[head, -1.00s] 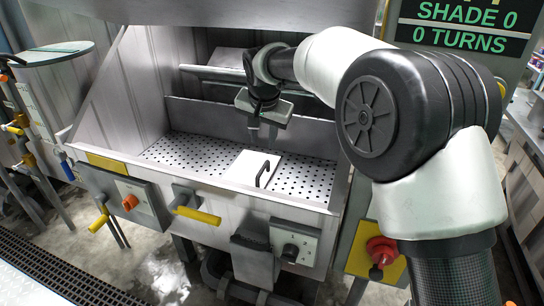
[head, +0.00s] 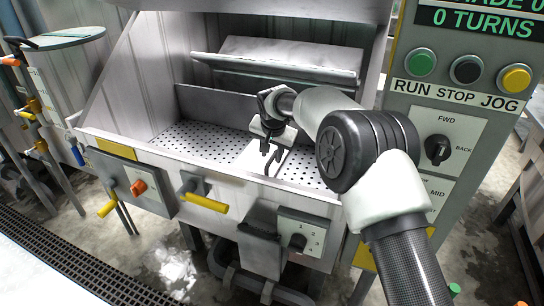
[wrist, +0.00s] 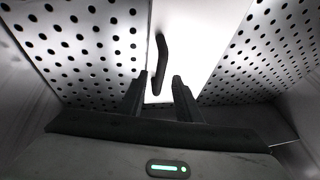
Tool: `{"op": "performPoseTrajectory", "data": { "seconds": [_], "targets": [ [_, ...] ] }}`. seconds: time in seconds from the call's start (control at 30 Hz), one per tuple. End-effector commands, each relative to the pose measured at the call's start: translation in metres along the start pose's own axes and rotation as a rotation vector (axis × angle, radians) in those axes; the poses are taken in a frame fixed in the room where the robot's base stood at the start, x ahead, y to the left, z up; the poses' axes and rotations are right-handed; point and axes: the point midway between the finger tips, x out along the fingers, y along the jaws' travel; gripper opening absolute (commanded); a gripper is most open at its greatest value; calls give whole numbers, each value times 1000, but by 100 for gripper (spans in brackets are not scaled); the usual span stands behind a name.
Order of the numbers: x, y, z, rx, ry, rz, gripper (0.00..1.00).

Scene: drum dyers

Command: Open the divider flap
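The white divider flap (head: 252,158) is a flat panel set in the perforated floor of the metal trough. It carries a black bar handle (head: 281,160). It appears to lie flat, partly covered by my arm. The wrist view shows the flap (wrist: 195,40) and its handle (wrist: 161,62) just beyond my fingertips. My gripper (head: 268,149) is low over the flap beside the handle. Its two fingers are apart in the wrist view (wrist: 160,82), with nothing between them. The handle lines up with the gap; I see no contact.
The trough's front wall (head: 240,184) bears an orange knob (head: 138,187) and a yellow-handled lever (head: 207,203). A tilted metal panel (head: 290,58) hangs at the back. A control panel (head: 455,110) with buttons stands at right. The perforated floor (head: 200,138) left of the flap is clear.

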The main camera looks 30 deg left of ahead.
Motion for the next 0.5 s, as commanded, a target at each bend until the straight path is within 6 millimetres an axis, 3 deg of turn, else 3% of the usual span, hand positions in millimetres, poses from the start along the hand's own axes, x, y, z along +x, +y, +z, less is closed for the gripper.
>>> {"op": "performPoseTrajectory", "data": {
  "seconds": [0.13, 0.43, 0.5],
  "targets": [
    [11, 0, 0, 0, 0, 0, 31],
    [13, 0, 0, 0, 0, 0, 31],
    [13, 0, 0, 0, 0, 0, 21]
  ]
}}
